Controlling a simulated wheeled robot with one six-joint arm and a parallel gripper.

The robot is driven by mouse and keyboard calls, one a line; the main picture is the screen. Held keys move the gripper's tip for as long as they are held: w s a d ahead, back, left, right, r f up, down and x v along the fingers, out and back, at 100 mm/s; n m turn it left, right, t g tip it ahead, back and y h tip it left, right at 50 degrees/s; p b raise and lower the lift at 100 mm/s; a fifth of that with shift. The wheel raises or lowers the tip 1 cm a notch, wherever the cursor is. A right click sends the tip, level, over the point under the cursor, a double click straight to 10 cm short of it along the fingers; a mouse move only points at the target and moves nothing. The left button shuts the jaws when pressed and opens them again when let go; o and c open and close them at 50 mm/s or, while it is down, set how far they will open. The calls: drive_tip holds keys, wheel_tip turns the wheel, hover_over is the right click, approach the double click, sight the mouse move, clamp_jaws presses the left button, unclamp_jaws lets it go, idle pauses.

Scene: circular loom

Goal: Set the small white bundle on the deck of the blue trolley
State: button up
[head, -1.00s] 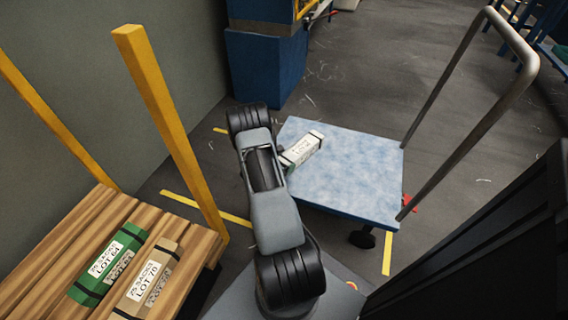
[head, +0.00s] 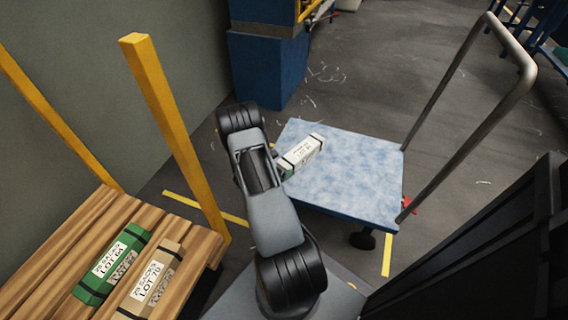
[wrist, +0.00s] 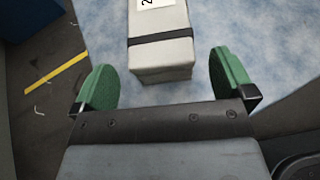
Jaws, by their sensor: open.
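The small white bundle (head: 301,152) lies on the blue trolley's deck (head: 350,180), near its left edge, with dark straps and a label. In the wrist view the bundle (wrist: 160,45) rests on the mottled blue deck (wrist: 265,50). My gripper (wrist: 166,82) is open, its green finger pads apart on either side of the bundle's near end. The pads do not touch the bundle, and its near end lies just beyond or between their tips.
A wooden slatted platform (head: 75,235) with yellow posts stands at left, holding a green bundle (head: 112,265) and a tan bundle (head: 152,280). The trolley's metal handle (head: 520,85) rises at right. A blue machine base (head: 268,68) stands behind. Most of the deck is clear.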

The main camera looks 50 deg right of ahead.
drive_tip(key=shift+p+v, duration=0.4)
drive_tip(key=shift+v, duration=1.45)
